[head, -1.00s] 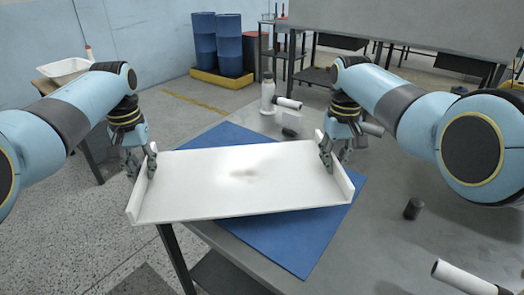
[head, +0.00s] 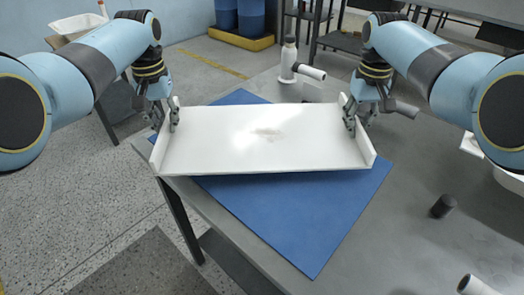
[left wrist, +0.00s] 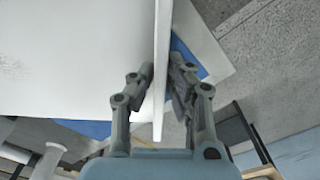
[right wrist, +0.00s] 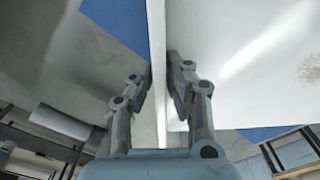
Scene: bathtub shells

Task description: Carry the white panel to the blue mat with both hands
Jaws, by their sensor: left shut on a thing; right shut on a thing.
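The white panel (head: 255,140) is a wide flat board with a raised lip at each end. It is held over the blue mat (head: 310,225) on the grey table, with its left end past the mat and the table edge. My left gripper (head: 172,122) is shut on the panel's left lip; the left wrist view shows the lip (left wrist: 162,60) between the fingers. My right gripper (head: 350,122) is shut on the right lip, also seen between the fingers in the right wrist view (right wrist: 158,60). Any gap between panel and mat is hard to judge.
A white bottle (head: 288,60) and a white cylinder (head: 310,72) are behind the panel. A small dark cylinder (head: 443,206) stands on the table (head: 400,240) at right. A white object (head: 478,284) lies at the lower right. Blue drums (head: 250,15) stand far back.

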